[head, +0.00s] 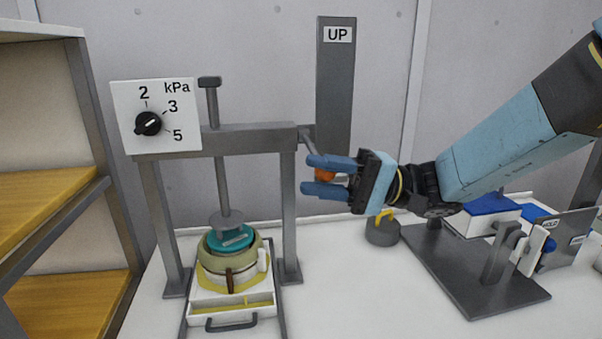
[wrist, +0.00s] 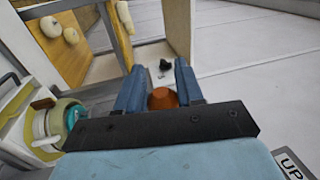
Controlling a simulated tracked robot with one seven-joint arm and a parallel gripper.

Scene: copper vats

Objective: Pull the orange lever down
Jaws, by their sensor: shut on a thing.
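The orange lever's knob (head: 324,174) sits between the blue fingers of my gripper (head: 318,177) in the head view. Its grey rod runs up and left from the knob to the right end of the press frame's crossbar. In the wrist view the orange knob (wrist: 163,98) shows between the two fingers of my gripper (wrist: 158,80), which are shut on it. A tall grey plate (head: 336,85) marked UP stands behind the lever. The knob is beside the lower part of this plate. Part of the knob is hidden by the fingers.
The grey press frame (head: 250,139) carries a dial panel (head: 156,118). Under it, a round greenish vessel (head: 229,258) with a teal top sits on a white drawer unit (head: 232,306). A dark weight (head: 382,231) and a grey stand (head: 480,275) are to the right. Wooden shelves (head: 60,210) are left.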

